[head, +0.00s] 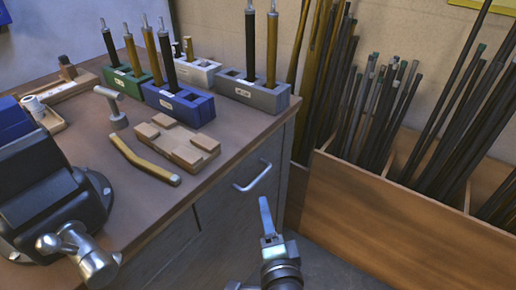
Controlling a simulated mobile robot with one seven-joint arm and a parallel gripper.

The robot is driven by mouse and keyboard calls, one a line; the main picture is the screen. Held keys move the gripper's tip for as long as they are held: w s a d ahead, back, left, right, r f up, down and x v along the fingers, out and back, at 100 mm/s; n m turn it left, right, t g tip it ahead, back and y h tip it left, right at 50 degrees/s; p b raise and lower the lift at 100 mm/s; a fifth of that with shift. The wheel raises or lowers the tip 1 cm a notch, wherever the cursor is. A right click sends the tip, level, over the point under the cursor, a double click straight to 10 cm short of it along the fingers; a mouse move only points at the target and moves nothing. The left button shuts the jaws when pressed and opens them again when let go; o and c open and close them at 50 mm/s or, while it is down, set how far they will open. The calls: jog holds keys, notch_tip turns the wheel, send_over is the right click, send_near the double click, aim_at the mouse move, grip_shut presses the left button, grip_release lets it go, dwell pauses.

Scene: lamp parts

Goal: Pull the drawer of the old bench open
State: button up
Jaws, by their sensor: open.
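The old bench (235,118) has a brown top and a dark grey front, running along the left and middle of the head view. Its drawer (222,198) looks closed, with its front flush with the bench face. A pale metal bar handle (252,178) is on the drawer front, near the bench's right corner. My gripper (265,214) is below and slightly right of the handle, in front of the bench. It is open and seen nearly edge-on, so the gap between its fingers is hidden. It appears apart from the handle and holds nothing visible.
A wooden bin (350,190) full of long rods stands to the right, with a narrow floor gap beside the bench. On the bench are a dark vise (50,190), a bent brass tube (140,160), a notched wooden block (180,150) and several rod-holding blocks, including a blue one (180,105).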

aim_at(258, 177)
jog(key=w+b, duration=0.1)
jog(key=w, duration=0.3)
jog(key=w+a+f+b, duration=0.1)
jog(key=w, duration=0.3)
jog(key=w+f+b, duration=0.1)
jog(key=w+b, duration=0.1)
jog(key=w, duration=0.2)
jog(key=shift+w+a, duration=0.3)
jog(key=shift+a, duration=0.05)
jog(key=shift+c, duration=0.2)
grip_shut()
dwell(0.9)
